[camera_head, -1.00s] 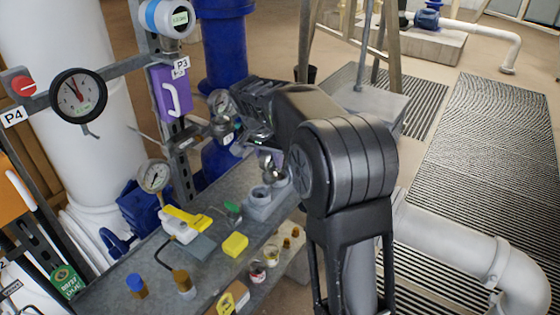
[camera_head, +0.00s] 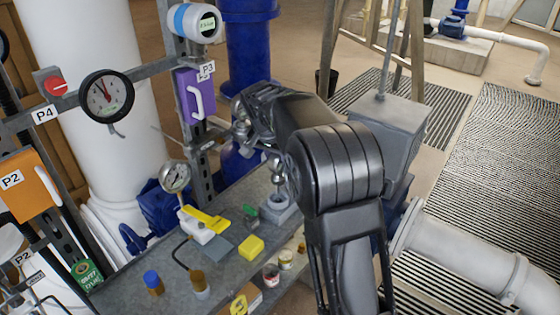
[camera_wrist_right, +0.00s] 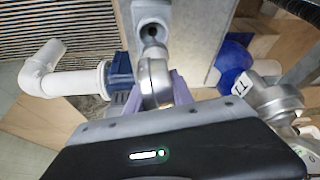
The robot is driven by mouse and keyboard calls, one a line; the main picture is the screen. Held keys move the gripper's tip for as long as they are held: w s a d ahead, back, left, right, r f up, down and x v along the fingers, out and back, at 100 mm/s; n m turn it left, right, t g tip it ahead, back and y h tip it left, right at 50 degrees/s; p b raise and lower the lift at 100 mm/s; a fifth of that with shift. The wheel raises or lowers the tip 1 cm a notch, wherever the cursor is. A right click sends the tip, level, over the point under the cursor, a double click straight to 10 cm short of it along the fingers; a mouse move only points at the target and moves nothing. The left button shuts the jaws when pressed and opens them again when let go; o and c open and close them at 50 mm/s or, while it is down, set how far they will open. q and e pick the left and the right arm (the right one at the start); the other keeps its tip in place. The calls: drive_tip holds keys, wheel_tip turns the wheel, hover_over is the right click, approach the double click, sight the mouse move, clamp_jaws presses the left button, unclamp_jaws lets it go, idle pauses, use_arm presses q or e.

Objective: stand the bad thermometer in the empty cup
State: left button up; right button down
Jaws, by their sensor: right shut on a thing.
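My right gripper (camera_wrist_right: 156,98) is shut on a silver thermometer (camera_wrist_right: 154,78), seen nearly edge-on between the pale lilac fingers. In the head view the thermometer (camera_head: 276,171) shows as a small silver piece just left of my black forearm. It is above the open grey cup (camera_head: 277,207) on the bench; I cannot tell whether its lower end is inside the rim. In the wrist view the cup's dark hole (camera_wrist_right: 151,33) lies just beyond the thermometer. My forearm hides the fingers and part of the cup block in the head view. My left gripper is not in view.
The grey bench (camera_head: 225,280) holds a yellow block (camera_head: 251,247), a yellow-handled valve (camera_head: 204,221), a pressure gauge (camera_head: 176,177) and small bottles. A silver fitting tagged T1 (camera_wrist_right: 272,98) is close right of my gripper. A purple box (camera_head: 194,95) hangs behind.

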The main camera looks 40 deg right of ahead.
sight(280, 178)
idle(0.7)
drive_tip(key=shift+f+b, duration=0.3)
drive_tip(key=shift+f, duration=0.05)
drive_tip(key=shift+f, duration=0.1)
idle(0.3)
drive_tip(key=shift+f+b, duration=1.65)
drive_tip(key=shift+f, duration=0.5)
drive_tip(key=shift+f, duration=0.2)
drive_tip(key=shift+f+b, duration=0.3)
drive_tip(key=shift+b, duration=0.05)
drive_tip(key=shift+f, duration=0.1)
drive_tip(key=shift+f+b, duration=0.3)
